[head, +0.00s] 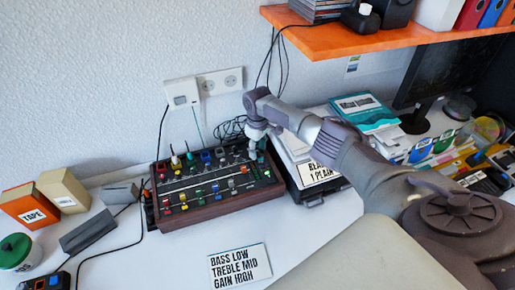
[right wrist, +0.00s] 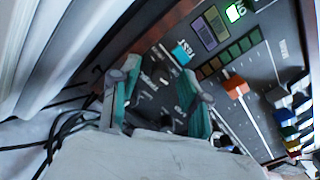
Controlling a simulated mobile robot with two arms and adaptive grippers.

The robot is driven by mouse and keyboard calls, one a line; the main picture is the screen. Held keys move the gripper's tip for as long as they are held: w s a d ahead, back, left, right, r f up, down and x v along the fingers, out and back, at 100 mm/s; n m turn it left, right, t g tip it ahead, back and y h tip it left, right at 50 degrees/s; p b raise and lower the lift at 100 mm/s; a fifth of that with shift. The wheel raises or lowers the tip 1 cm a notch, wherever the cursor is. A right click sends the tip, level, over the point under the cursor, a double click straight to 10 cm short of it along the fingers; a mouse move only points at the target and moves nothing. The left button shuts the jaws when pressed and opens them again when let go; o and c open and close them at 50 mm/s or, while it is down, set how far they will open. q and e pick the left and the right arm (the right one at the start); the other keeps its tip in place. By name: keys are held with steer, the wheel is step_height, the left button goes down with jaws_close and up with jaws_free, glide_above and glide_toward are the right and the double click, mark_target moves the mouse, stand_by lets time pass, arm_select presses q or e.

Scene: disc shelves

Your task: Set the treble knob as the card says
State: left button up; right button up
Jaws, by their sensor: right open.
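The card (head: 239,265) lies on the white desk and reads "BASS LOW, TREBLE MID, GAIN HIGH". Behind it is the mixer (head: 215,203), a dark panel in a brown case with coloured knobs, sliders and buttons. My right gripper (head: 257,137) is over the mixer's back right corner. In the right wrist view its two teal-padded fingers (right wrist: 158,103) are apart above the dark panel. Small white lettering shows between them, too blurred to read surely. I cannot tell which knob is the treble one, or whether a finger touches one. My left gripper is not in view.
A black tray with papers (head: 318,176) stands close to the mixer's right side. Cables (head: 232,127) lie behind it. Boxes (head: 62,190) and a green-lidded jar (head: 17,252) are at the left. An orange shelf (head: 345,42) overhangs the back right. Desk around the card is mostly clear.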

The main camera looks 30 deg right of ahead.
jaws_close()
steer(key=shift+r+m+p, duration=0.1)
steer(key=shift+m+p, duration=0.2)
steer(key=shift+m, duration=0.1)
steer(key=shift+a+m+p, duration=0.1)
steer(key=shift+m+p, duration=0.25)
steer(key=shift+m, duration=0.35)
steer(key=m+p, duration=0.1)
steer(key=m, duration=0.2)
steer(key=shift+m, duration=0.3)
steer(key=m+p, duration=0.1)
steer(key=m, duration=0.2)
steer(key=shift+m+p, duration=0.55)
steer(key=shift+m, duration=0.95)
steer(key=shift+w+m, duration=0.1)
steer(key=shift+m, duration=0.2)
